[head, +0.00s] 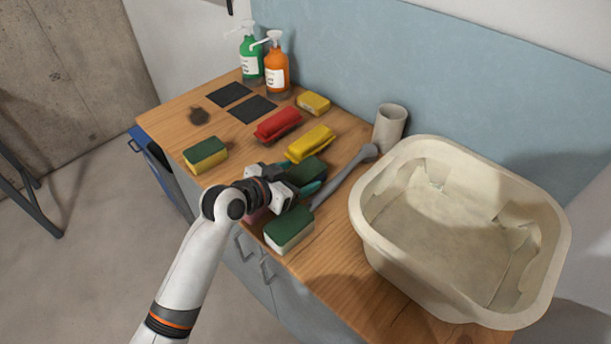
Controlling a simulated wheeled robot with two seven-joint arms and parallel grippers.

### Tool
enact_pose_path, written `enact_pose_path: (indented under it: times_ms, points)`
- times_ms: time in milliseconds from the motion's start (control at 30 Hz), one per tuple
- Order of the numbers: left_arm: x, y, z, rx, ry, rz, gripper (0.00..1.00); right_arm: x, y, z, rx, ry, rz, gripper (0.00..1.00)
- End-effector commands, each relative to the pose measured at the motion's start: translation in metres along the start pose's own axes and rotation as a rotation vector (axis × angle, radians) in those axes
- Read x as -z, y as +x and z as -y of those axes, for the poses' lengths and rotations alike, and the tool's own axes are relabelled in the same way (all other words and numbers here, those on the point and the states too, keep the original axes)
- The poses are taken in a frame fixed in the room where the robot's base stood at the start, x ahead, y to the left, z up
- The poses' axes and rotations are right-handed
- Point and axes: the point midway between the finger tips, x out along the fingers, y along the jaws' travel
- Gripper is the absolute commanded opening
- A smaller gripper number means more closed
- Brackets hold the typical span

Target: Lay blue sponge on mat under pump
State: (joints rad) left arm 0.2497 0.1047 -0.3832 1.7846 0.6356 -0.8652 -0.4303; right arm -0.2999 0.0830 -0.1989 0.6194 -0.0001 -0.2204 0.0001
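My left gripper (297,177) is low over the middle of the wooden counter, its two teal fingertips apart. A dark green-topped sponge (309,168) lies at and just beyond the fingertips; I cannot tell if they touch it. No plainly blue sponge shows; the gripper and wrist hide part of the counter, with a pinkish item (257,214) partly visible below. Two dark square mats (228,95) (252,108) lie side by side near the far end, bare. Just behind them stand a green pump bottle (250,62) and an orange pump bottle (276,70). My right gripper is not in view.
Green-and-yellow (206,154), green-and-white (289,230) and yellow (313,103) sponges lie around. Red (277,125) and yellow (310,144) brushes, a grey long-handled tool (345,176), a beige cup (389,127) and a large cream basin (375,240) also take up the counter. A dark stain (199,116) is near the mats.

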Motion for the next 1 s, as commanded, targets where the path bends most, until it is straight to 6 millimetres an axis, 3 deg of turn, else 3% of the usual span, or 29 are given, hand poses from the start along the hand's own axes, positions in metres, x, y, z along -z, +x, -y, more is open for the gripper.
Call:
enact_pose_path:
  times_ms: [33,300,567,1000]
  points:
    - [0.0,0.0,0.0,0.0,0.0,0.0,0.67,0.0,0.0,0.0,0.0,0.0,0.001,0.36]
    - [0.0,0.0,0.0,0.0,-0.001,-0.001,0.26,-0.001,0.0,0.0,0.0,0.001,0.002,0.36]
    - [-0.004,-0.002,0.0,0.0,0.001,0.0,0.26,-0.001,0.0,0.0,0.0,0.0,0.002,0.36]
    - [-0.077,-0.032,0.0,0.0,0.003,0.003,0.26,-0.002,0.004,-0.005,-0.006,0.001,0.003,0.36]
